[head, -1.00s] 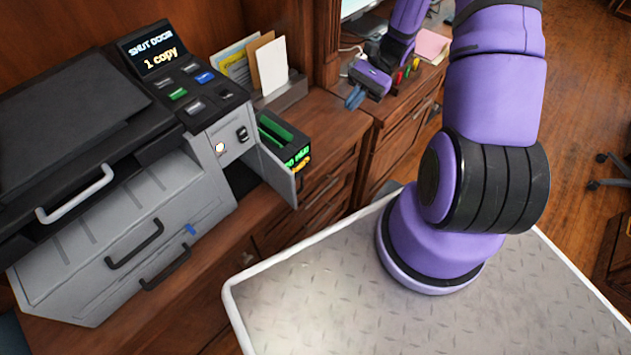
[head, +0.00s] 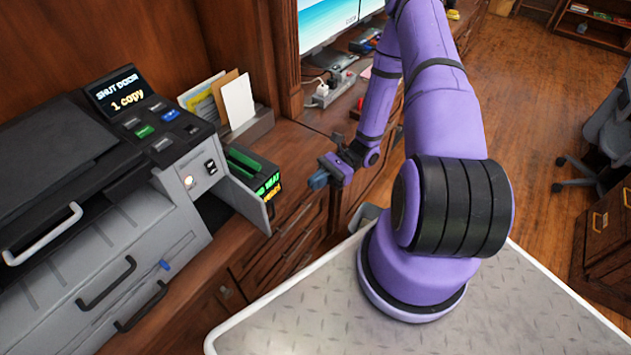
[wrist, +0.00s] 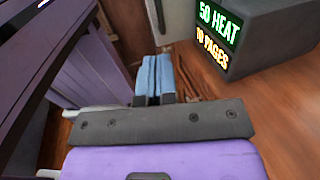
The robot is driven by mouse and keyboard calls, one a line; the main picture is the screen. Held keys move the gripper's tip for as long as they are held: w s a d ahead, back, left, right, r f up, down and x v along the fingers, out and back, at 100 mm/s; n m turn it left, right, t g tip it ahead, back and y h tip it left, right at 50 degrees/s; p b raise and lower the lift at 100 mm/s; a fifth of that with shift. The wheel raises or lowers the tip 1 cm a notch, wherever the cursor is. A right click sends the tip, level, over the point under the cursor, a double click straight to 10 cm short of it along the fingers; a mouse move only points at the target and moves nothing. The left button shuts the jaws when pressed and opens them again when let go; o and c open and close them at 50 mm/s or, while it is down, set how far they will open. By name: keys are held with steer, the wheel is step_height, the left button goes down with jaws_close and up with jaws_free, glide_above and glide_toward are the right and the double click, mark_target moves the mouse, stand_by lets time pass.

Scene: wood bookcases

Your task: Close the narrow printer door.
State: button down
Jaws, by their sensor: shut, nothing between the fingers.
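The grey printer (head: 120,225) stands on the wooden counter at the left. Its narrow door (head: 244,203) is open, swung out from the right end of the front and showing a dark compartment (head: 209,210). The printer's screen (head: 122,93) reads "SHUT DOOR" and "1 copy". My gripper (head: 318,181) is to the right of the door, apart from it, past the small dark box. Its blue fingers are shut together and empty; they also show in the wrist view (wrist: 155,78).
A dark box (head: 252,170) with a green top and lit text sits just behind the door; its text shows in the wrist view (wrist: 219,35). A paper holder (head: 250,128) stands behind it. My base fills the lower right. Drawers line the counter front.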

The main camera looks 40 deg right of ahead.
steer(key=a, duration=1)
steer(key=shift+a, duration=0.3)
steer(key=shift+s+f, duration=0.1)
